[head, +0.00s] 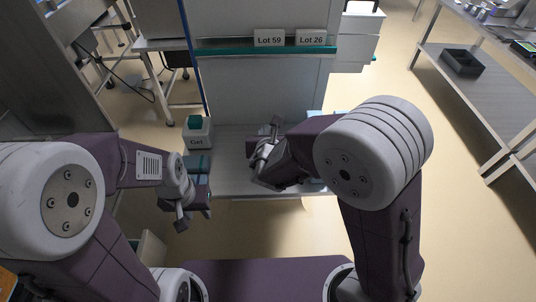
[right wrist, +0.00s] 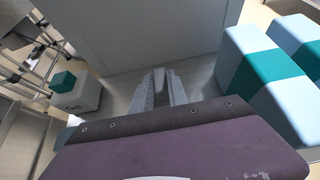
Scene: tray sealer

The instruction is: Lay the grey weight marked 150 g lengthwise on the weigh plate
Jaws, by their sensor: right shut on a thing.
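My right gripper (head: 270,137) is over the grey work surface (head: 235,178). In the right wrist view its two grey fingers (right wrist: 160,92) are closed around a small grey piece (right wrist: 158,78). It may be the grey weight, but no marking is readable and the fingers hide much of it. My left gripper (head: 194,218) hangs lower left, in front of the work surface; its fingers look apart, with nothing seen between them. I cannot pick out the weigh plate with certainty in either view.
A white box marked Gel (head: 198,135) with a teal block on top stands at the left of the surface. Light blue and teal boxes (right wrist: 255,70) stand at right in the wrist view. Cards Lot 59 (head: 269,38) and Lot 26 (head: 311,38) are on a ledge behind.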

